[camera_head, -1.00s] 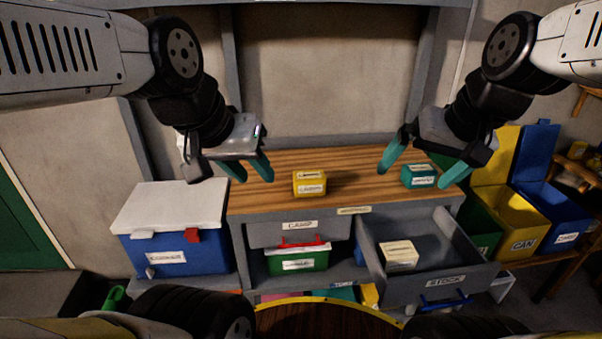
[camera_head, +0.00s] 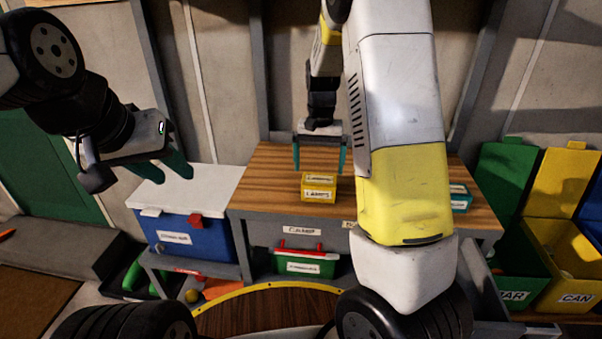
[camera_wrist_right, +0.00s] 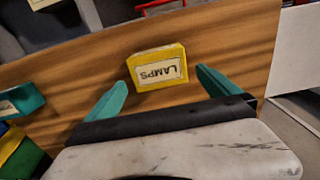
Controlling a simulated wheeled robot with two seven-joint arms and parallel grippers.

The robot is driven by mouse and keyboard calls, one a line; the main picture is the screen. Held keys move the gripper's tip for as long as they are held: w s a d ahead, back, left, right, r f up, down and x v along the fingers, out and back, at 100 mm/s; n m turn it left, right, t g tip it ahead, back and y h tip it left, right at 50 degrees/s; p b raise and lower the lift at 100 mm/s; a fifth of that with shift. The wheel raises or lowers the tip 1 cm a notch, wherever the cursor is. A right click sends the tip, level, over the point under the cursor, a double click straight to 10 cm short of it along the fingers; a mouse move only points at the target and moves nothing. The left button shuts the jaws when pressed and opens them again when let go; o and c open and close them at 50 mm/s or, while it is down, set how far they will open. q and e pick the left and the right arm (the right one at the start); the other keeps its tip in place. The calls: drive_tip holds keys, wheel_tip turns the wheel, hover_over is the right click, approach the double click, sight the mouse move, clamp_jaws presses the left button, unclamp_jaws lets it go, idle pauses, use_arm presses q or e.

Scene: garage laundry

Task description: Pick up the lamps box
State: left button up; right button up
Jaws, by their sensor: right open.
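The lamps box (camera_head: 318,190) is a small yellow box with white labels, standing on the wooden bench top (camera_head: 270,187). In the right wrist view the lamps box (camera_wrist_right: 157,68) shows its "LAMPS" label upside down. My right gripper (camera_head: 320,168) is open, just behind and above the box in the head view. In the right wrist view its two teal fingers (camera_wrist_right: 160,85) point toward the box, one to each side, with their tips short of it; it holds nothing. My left gripper (camera_head: 170,172) is at the left, above the white-lidded blue cooler (camera_head: 185,190), and its teal fingers look apart and empty.
A teal box (camera_head: 460,196) stands at the bench's right, partly hidden by my right arm. It also shows in the right wrist view (camera_wrist_right: 20,101). A green case (camera_head: 305,263) sits on the shelf below. Open green and yellow bins (camera_head: 565,258) stand at the right.

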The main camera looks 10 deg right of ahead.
sight(319, 179)
wheel_tip(319, 179, down, 7)
drive_tip(key=shift+d+f, duration=0.1)
drive_tip(key=shift+d, duration=0.05)
drive_tip(key=c, duration=1.2)
